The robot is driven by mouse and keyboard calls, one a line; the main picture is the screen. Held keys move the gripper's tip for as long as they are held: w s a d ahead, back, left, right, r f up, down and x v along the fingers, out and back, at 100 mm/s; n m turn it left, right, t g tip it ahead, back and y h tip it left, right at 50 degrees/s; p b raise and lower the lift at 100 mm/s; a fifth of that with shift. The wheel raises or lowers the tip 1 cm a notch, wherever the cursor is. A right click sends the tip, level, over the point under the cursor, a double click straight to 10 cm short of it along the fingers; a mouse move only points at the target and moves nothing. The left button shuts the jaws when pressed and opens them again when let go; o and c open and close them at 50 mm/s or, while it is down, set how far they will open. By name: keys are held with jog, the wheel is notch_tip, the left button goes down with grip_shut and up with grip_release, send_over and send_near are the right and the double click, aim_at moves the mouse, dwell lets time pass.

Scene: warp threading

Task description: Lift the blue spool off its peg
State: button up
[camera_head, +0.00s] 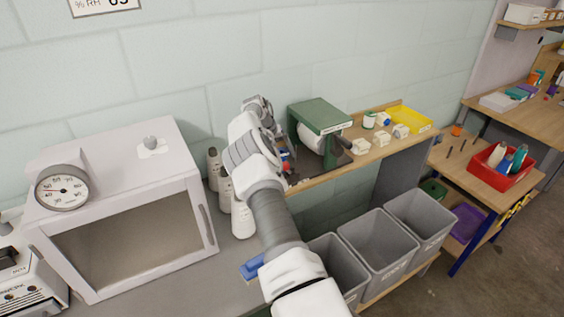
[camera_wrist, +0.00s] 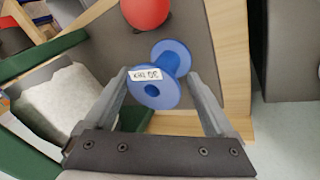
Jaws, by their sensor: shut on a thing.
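The blue spool (camera_wrist: 155,88) with a small white label lies between the two fingers of my gripper (camera_wrist: 168,90) in the wrist view. The fingers are shut on it near its lower flange. Its axis runs tilted in the picture, and its peg is not visible, so I cannot tell how far the spool stands above it. In the head view my arm reaches over the bench to the shelf, and the held spool there is too small and covered to make out clearly.
A red round thing (camera_wrist: 146,12) is close beyond the spool. A green-topped machine (camera_head: 321,117) stands right of my wrist, a white cabinet (camera_head: 125,205) to the left. A yellow tray (camera_head: 410,119) is farther along the shelf; grey bins (camera_head: 376,243) stand below it.

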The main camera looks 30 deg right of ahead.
jog(key=shift+d, duration=0.1)
jog(key=shift+c, duration=0.6)
jog(key=shift+r, duration=0.2)
jog(key=shift+r+p, duration=0.35)
jog(key=shift+r, duration=0.2)
jog(key=c, duration=0.5)
jog(key=shift+s+d+r+p, duration=0.15)
jog(key=shift+r+p, duration=0.4)
jog(key=shift+r, duration=0.7)
jog(key=shift+d+r+p, duration=0.1)
jog(key=shift+r+p, duration=0.45)
jog(key=shift+r, duration=0.7)
jog(key=shift+s+d+r, duration=0.1)
jog(key=shift+s+r, duration=0.05)
jog(key=shift+r, duration=0.4)
grip_shut()
jog(key=shift+w+a+p, duration=0.2)
jog(key=shift+a+p, duration=0.05)
jog(key=shift+p, duration=0.05)
